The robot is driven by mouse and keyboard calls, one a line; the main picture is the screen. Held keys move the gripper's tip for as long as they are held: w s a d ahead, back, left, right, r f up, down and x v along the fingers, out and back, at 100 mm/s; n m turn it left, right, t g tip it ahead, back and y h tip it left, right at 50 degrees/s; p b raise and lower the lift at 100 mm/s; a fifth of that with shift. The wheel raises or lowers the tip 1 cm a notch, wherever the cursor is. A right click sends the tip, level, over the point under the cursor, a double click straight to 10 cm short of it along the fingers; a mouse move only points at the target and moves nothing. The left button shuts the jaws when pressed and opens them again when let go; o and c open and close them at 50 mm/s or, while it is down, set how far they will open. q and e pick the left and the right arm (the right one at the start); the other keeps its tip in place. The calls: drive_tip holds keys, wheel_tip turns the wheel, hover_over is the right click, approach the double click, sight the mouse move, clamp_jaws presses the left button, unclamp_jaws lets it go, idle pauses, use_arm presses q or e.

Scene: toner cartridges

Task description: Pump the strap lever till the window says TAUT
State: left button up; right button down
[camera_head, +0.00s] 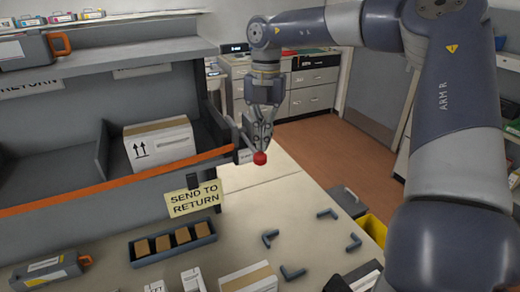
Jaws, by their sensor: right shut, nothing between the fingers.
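An orange strap (120,181) runs across the front of the grey shelf and ends at a dark ratchet body at its right corner (242,152). A thin grey lever by that corner leads to a red ball knob (260,158). My right gripper (261,147) points down just above the knob with its fingers shut and nothing between them. I cannot tell whether the fingertips touch the knob. The small window near the ratchet (246,156) is too small to read. The gripper hides part of the lever. My left gripper is out of view.
A white carton (159,144) stands in the shelf bay behind the strap. A tray of brown blocks (173,243), a toner cartridge (50,271) and several dark corner pieces (292,273) lie on the table.

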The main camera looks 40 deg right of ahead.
wheel_tip(320, 180, up, 11)
drive_tip(key=shift+w+d+f, duration=0.2)
drive_tip(key=shift+w+d, duration=0.15)
drive_tip(key=shift+d, duration=0.1)
idle(1.1)
drive_tip(key=shift+s+a+f+g+y+p, duration=0.55)
drive_tip(key=shift+a+f+y+p, duration=0.25)
drive_tip(key=shift+f+p, duration=0.25)
drive_tip(key=shift+r, duration=0.1)
